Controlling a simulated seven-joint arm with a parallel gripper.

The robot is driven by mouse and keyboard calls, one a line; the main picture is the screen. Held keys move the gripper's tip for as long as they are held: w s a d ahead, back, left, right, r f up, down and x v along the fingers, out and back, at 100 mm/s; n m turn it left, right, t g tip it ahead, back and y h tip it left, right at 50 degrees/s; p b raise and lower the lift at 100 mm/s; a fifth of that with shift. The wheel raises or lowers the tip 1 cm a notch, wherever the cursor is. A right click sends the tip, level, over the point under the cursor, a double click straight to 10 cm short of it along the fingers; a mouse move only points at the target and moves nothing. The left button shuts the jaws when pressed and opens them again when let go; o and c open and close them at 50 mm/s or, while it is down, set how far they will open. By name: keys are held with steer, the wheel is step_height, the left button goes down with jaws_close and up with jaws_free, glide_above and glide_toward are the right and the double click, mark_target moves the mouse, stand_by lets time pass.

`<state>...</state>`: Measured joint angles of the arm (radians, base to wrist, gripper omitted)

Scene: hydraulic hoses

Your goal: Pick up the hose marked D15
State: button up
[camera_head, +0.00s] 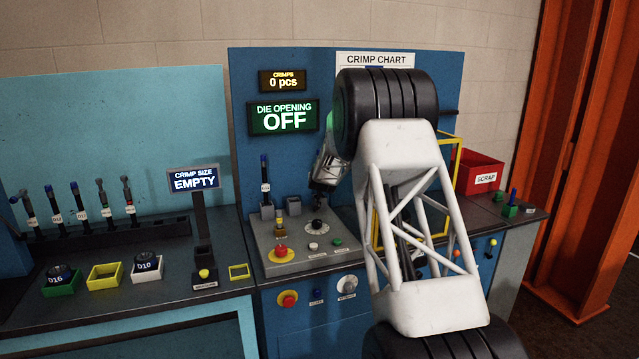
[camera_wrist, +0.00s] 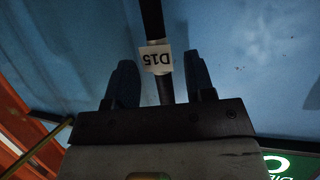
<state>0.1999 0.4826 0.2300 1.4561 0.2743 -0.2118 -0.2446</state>
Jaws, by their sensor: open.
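The hose marked D15 (camera_wrist: 153,22) shows in the wrist view as a dark tube with a white tag, its lettering upside down. It runs in line with the gap between the two dark fingers of my gripper (camera_wrist: 163,82), which are apart. I cannot tell whether it lies between the fingers or beyond them. In the head view a tagged hose with a blue top (camera_head: 265,172) stands upright in a holder on the crimper; its tag is too small to read surely. My gripper shows there right of this hose, partly hidden by my arm.
Several tagged hoses (camera_head: 78,205) stand in a rack at the left. Green, yellow and white trays (camera_head: 103,276) sit in front. The control box (camera_head: 300,240) has a red button and a knob. A yellow frame (camera_head: 448,165) and red scrap bin (camera_head: 482,172) are right of my arm.

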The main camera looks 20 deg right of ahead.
steer(key=shift+x, duration=1.55)
steer(key=shift+c, duration=0.3)
jaws_close()
